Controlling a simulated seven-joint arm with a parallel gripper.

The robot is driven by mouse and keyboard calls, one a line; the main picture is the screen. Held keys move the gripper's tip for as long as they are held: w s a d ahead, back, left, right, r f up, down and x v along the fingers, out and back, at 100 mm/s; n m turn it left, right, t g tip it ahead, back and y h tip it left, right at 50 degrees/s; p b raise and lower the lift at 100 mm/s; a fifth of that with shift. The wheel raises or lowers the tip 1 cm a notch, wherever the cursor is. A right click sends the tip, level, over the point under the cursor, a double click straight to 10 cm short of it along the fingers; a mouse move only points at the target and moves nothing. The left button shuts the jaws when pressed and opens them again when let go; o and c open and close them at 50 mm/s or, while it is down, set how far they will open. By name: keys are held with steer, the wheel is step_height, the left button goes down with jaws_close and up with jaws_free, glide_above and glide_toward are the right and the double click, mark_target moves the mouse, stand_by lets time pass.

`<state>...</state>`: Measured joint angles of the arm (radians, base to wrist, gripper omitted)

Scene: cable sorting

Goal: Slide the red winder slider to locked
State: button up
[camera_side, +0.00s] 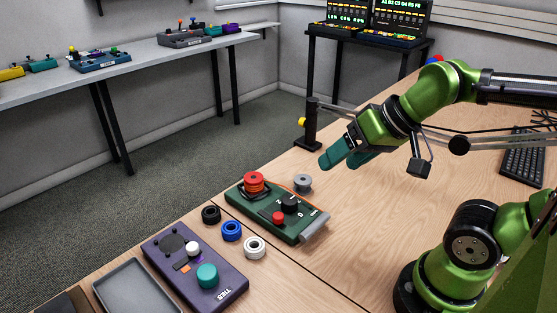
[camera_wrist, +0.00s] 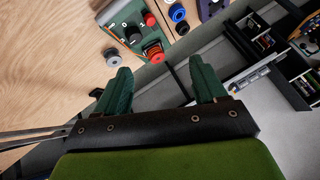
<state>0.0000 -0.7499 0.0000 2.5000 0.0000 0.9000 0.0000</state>
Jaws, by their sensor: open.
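The dark green box (camera_side: 258,211) lies on the wooden table. It carries a red spool-like winder (camera_side: 254,182), a black knob (camera_side: 290,205), a red button-like piece (camera_side: 278,217) and a grey bar (camera_side: 315,228) at its right end. Which part is the slider, and its position, I cannot tell. In the wrist view the box (camera_wrist: 120,13) is at the top, with the red winder (camera_wrist: 153,51) nearest my fingers. My gripper (camera_side: 338,163) has teal fingers, spread and empty, above and right of the box, apart from it. It also shows in the wrist view (camera_wrist: 160,65).
A grey ring (camera_side: 303,182) stands just behind the box. Black (camera_side: 211,215), blue (camera_side: 231,231) and white (camera_side: 254,247) rings lie in front, near a purple panel (camera_side: 166,265) and a grey tray (camera_side: 132,289).

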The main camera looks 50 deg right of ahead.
steer(key=shift+f, duration=0.25)
steer(key=c, duration=0.3)
steer(key=n+g+h, duration=0.2)
steer(key=n+g, duration=0.5)
glide_above(278, 215)
steer(key=shift+f, duration=1.75)
step_height(278, 215, down, 16)
steer(key=shift+s+f, duration=0.1)
steer(key=shift+f, duration=0.05)
jaws_close()
